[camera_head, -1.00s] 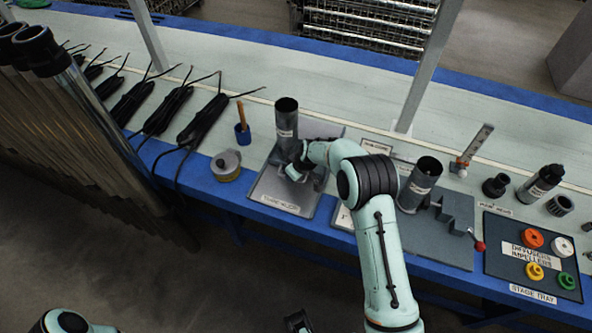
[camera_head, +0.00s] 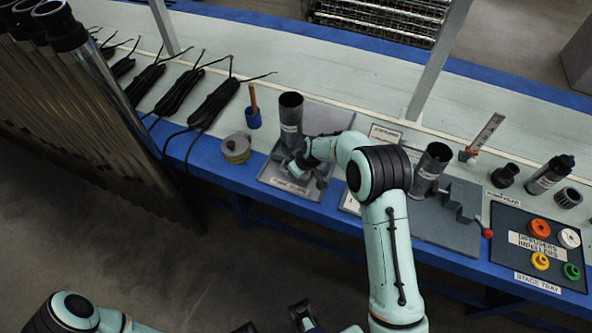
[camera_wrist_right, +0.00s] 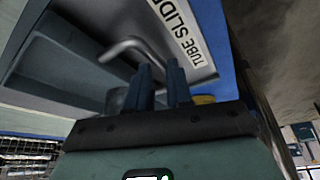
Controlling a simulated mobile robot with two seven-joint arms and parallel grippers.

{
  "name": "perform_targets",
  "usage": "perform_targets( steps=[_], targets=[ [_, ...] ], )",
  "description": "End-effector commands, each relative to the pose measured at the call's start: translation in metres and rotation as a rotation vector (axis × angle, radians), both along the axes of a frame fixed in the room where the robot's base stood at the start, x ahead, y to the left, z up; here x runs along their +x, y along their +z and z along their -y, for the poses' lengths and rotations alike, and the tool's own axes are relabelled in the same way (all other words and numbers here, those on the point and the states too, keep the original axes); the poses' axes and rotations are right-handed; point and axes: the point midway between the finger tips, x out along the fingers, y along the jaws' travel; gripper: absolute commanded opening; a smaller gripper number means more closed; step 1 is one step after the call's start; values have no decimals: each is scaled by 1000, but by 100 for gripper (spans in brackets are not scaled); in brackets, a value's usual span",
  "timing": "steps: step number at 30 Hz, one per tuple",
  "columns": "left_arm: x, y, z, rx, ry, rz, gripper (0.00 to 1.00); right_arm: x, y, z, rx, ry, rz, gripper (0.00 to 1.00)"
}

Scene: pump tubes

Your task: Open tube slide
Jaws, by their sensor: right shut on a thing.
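The tube slide (camera_head: 318,186) is a grey tray with a white front label, set in the blue-edged bench. Its label reads "TUBE SLIDE" in the right wrist view, where the tray rim (camera_wrist_right: 206,66) shows too. A bent grey bar handle (camera_wrist_right: 125,47) rises from the tray. My right gripper (camera_head: 297,168) is low over the tray's front. Its fingers (camera_wrist_right: 160,80) are close together at the handle and shut on it, hiding part of the bar. A dark upright tube (camera_head: 291,115) stands behind the gripper.
A round tin (camera_head: 236,149) and a blue cup (camera_head: 253,119) stand left of the tray. Coiled black cables lie farther left. A second upright tube (camera_head: 431,165) and the stage tray (camera_head: 497,262) with coloured rings are to the right.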

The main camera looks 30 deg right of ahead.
Motion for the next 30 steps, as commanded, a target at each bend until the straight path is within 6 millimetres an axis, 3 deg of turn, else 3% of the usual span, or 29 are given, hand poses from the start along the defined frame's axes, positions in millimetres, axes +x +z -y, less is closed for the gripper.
perform_targets(
  steps=[1,3,14,30],
  targets=[
    [0,0,0,0,0,0,43,-3,-5,0,2,-4,-12,30],
    [0,0,0,0,0,0,43,-3,-4,1,2,-4,-11,45],
    [0,0,0,0,0,-1,43,-3,3,1,1,-1,-3,45],
    [-3,7,0,-1,-3,-11,43,-41,101,14,1,-2,-3,45]
  ],
)
